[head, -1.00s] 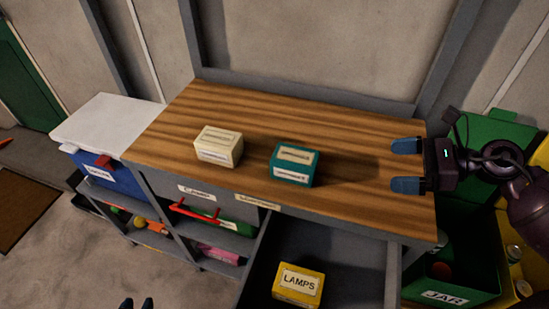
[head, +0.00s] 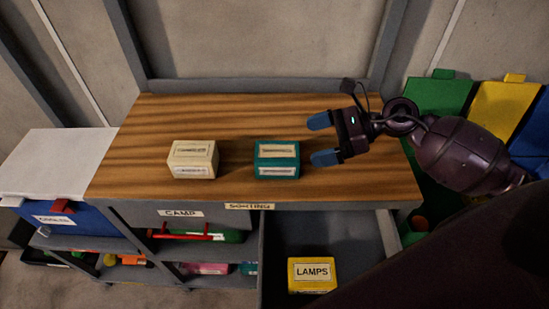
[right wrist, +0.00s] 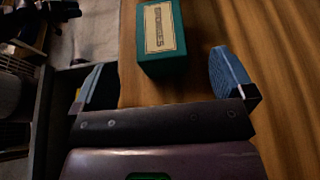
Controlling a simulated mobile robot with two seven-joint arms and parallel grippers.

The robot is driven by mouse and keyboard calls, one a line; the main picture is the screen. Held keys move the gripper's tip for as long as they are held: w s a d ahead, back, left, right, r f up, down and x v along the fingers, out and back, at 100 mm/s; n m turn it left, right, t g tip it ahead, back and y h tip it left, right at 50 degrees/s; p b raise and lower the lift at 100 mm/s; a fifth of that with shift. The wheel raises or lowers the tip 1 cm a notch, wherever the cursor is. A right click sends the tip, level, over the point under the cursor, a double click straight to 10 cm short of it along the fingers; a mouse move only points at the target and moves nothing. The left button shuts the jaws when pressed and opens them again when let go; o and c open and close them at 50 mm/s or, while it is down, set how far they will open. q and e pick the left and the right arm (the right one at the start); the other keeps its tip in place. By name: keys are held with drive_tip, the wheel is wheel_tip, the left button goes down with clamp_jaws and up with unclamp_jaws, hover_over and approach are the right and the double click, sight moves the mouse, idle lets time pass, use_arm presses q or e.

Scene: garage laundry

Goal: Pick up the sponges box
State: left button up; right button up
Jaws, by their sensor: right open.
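A teal box (head: 277,160) with pale labels sits upright on the wooden worktop (head: 370,185). A cream box (head: 194,159) with similar labels stands apart to its left. My left gripper is out of view.
An open drawer below the worktop holds a yellow LAMPS box (head: 312,275). A blue cooler with a white lid (head: 55,165) stands at left. Shelves under the top hold a red-handled item (head: 185,236). Green (head: 437,95) and yellow bins stand at right.

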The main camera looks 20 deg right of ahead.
sight(277, 150)
drive_tip(key=shift+x, duration=4)
drive_tip(key=shift+s, duration=0.1)
drive_tip(key=c, duration=1.1)
drive_tip(key=shift+r, duration=0.1)
